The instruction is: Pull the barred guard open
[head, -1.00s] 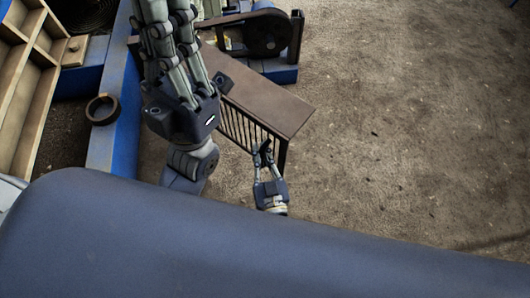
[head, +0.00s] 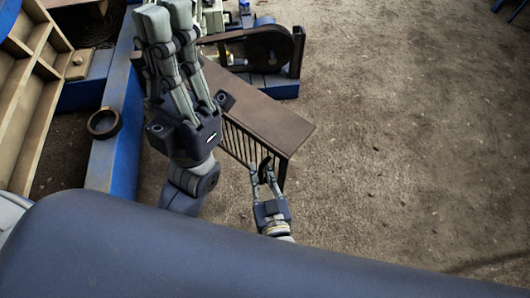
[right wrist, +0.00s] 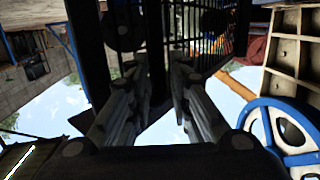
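The barred guard (head: 238,143) shows in the head view as a row of dark upright bars below a brown flat top (head: 255,105). My right gripper (head: 262,168) is at the guard's near right end, its fingers pointing at the bars and slightly apart. In the right wrist view, the two fingers (right wrist: 155,85) stand apart on either side of a dark upright post (right wrist: 155,40), with bars (right wrist: 210,35) behind. I cannot tell whether they touch it. My left gripper (head: 165,20) is high and close to the head camera, pointing up; its finger gap is unclear.
A belt wheel (head: 270,48) on a blue base stands behind the guard. A blue beam (head: 118,120) with a dark ring (head: 104,123) and a ribbed tan panel (head: 30,95) lie left. The dirt floor at right is clear.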

